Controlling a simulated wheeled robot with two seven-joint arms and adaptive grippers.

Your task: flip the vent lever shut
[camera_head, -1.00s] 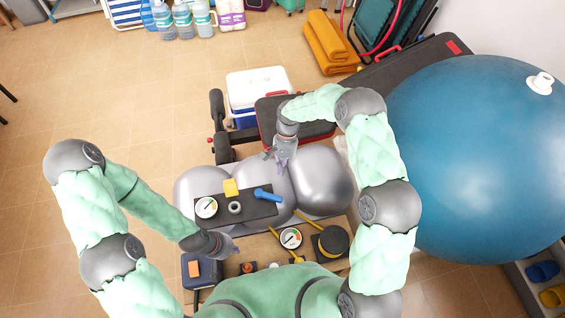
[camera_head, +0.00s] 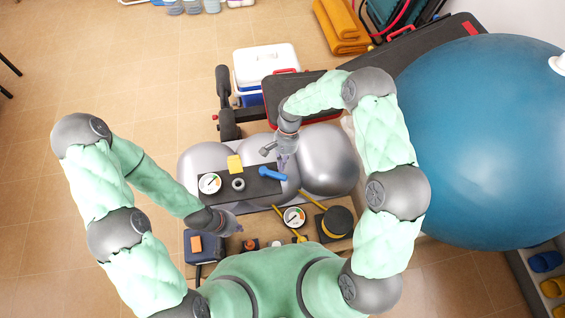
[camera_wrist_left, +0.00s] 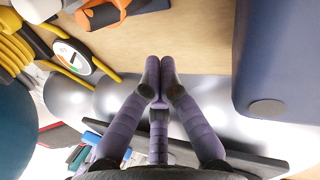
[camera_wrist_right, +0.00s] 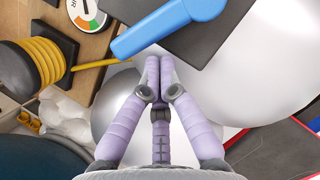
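The blue lever (camera_head: 272,173), which looks like the vent lever, lies across the right part of a dark panel (camera_head: 258,191) on the silver tanks. In the right wrist view its blue handle (camera_wrist_right: 150,36) points down-left from its round hub. My right gripper (camera_head: 282,161) is just beyond the lever's handle end, apart from it in the right wrist view. Its fingertips (camera_wrist_right: 159,92) are together, holding nothing. My left gripper (camera_head: 236,226) is low in front of the panel, near the wooden board. Its fingertips (camera_wrist_left: 160,92) are together and empty.
The panel also carries a gauge (camera_head: 209,183), a grey ring (camera_head: 238,184) and a yellow piece (camera_head: 235,163). The wooden board holds another gauge (camera_head: 294,216), a yellow coil (camera_head: 335,222) and yellow-handled parts. A dark blue box (camera_head: 203,250) stands left. A large blue ball (camera_head: 490,140) fills the right.

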